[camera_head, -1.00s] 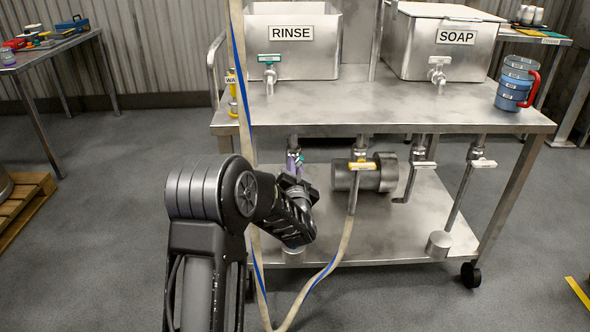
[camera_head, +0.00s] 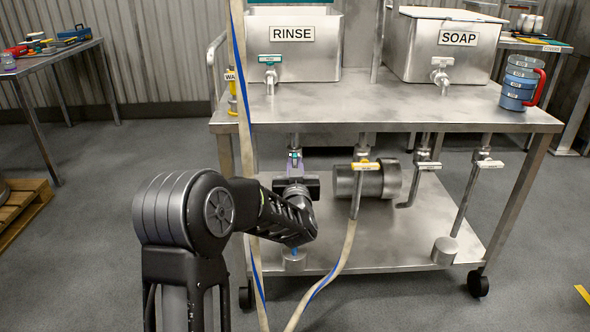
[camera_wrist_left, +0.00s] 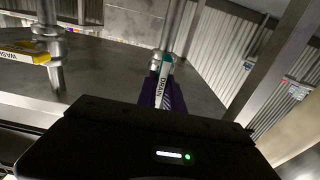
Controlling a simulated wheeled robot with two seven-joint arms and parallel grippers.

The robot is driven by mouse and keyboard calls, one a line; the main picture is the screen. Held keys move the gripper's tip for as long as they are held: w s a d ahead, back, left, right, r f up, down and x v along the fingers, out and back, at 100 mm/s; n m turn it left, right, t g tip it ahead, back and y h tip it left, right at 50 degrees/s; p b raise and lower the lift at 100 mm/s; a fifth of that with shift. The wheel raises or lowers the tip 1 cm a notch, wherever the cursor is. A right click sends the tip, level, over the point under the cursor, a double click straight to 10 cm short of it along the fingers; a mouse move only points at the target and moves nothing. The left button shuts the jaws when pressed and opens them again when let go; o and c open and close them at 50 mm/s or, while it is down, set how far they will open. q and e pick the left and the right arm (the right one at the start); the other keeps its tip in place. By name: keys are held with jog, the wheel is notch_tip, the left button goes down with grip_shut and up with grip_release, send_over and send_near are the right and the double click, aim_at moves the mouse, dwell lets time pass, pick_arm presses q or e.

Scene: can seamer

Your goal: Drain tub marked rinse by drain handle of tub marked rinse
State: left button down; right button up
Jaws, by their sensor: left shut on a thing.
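The rinse tub (camera_head: 293,60) is a steel tub with a RINSE label, standing on the cart's top at the left. It has a teal-handled tap (camera_head: 270,60) on its front. Below the cart top, my left gripper (camera_head: 294,160) points upward under a short pipe. The fingers hide much of this handle in the head view. My right gripper is not in view.
A yellow-handled valve (camera_head: 366,166) with a hose (camera_head: 335,265) hangs right of my gripper. Two white-handled valves are further right. A steel cylinder (camera_head: 392,180) is on the lower shelf. The soap tub (camera_head: 440,50) and a blue jug (camera_head: 518,85) stand on top.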

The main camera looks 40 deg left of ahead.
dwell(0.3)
pick_arm(q)
jog(key=c, duration=1.5)
grip_release()
jog(key=p+v, duration=0.2)
jog(key=v, duration=0.5)
jog(key=shift+s+d, duration=0.25)
jog(key=shift+s, duration=0.05)
